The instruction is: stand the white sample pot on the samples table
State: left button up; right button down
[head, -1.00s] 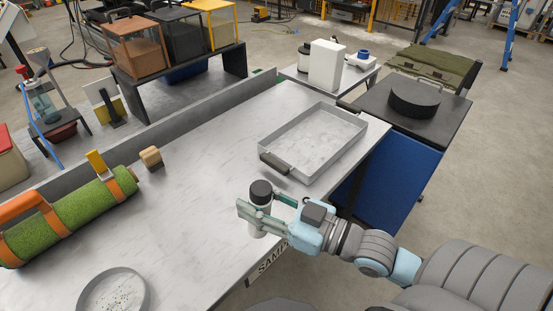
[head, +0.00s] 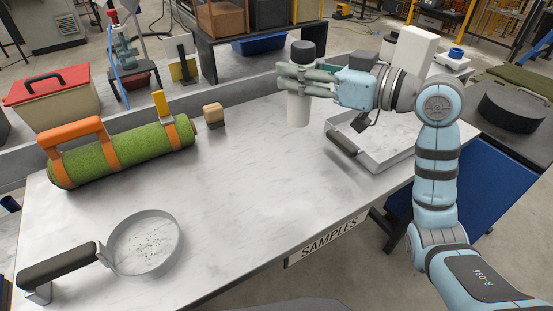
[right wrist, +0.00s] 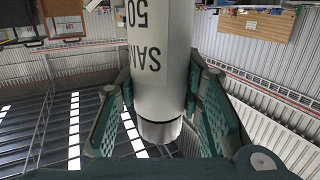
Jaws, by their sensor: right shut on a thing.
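The white sample pot (head: 298,109) has a dark lid and is held upright in my right gripper (head: 300,80). The fingers close around its upper part, just under the lid. The pot appears to hang above the samples table (head: 255,175), though the gap under it is hard to judge. In the right wrist view the pot (right wrist: 158,65) lies between the two green finger pads, with printed lettering on its side. The samples table is a pale grey top with a SAMPLES sign (head: 330,240) on its front edge. My left gripper is out of view.
A metal tray (head: 385,150) lies just right of the pot. A turf roll (head: 120,156) with orange straps, a wooden block (head: 213,113) and a round sieve (head: 146,243) with a dark handle are on the left. The table's middle and front are clear.

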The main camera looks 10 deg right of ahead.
notch_tip(320, 180, down, 19)
jog(key=b, duration=0.5)
jog(key=shift+f, duration=0.2)
jog(key=shift+d, duration=0.1)
jog(key=c, duration=1.1)
grip_release()
jog(key=b+v, duration=0.1)
jog(key=v, duration=1.1)
